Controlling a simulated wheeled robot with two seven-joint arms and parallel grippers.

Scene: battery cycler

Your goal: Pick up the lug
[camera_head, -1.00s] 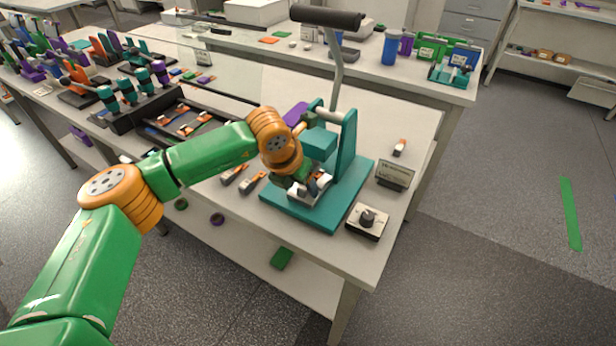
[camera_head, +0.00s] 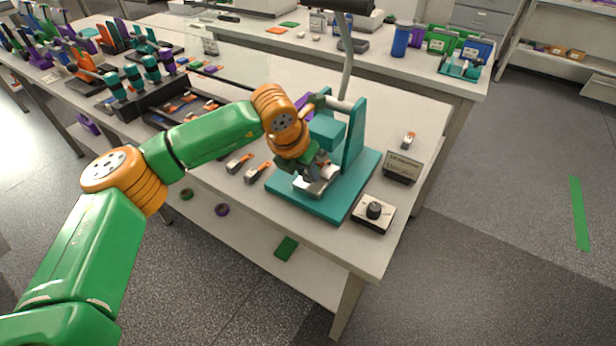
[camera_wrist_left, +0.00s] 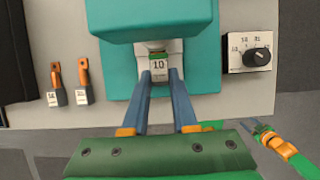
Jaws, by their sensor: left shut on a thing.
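My left gripper (camera_head: 318,172) reaches into the teal press (camera_head: 354,150) from its left front. In the left wrist view my left gripper (camera_wrist_left: 160,77) has its two blue fingers on either side of a pale block labelled 10 (camera_wrist_left: 158,66), which appears to be the lug's body, and is shut on it. An orange part shows just behind the block, under the press's teal head (camera_wrist_left: 150,22). Two other orange-and-grey lugs lie on the bench, one (camera_head: 238,163) farther left and one (camera_head: 257,173) closer to the press. In the left wrist view, my right gripper (camera_wrist_left: 262,130) appears partly at lower right; its jaws are unclear.
A dial box (camera_head: 373,213) and a small display (camera_head: 403,167) stand right of the press. A black rack (camera_head: 145,100) with teal-handled tools stands at left. The bench's front strip is mostly clear.

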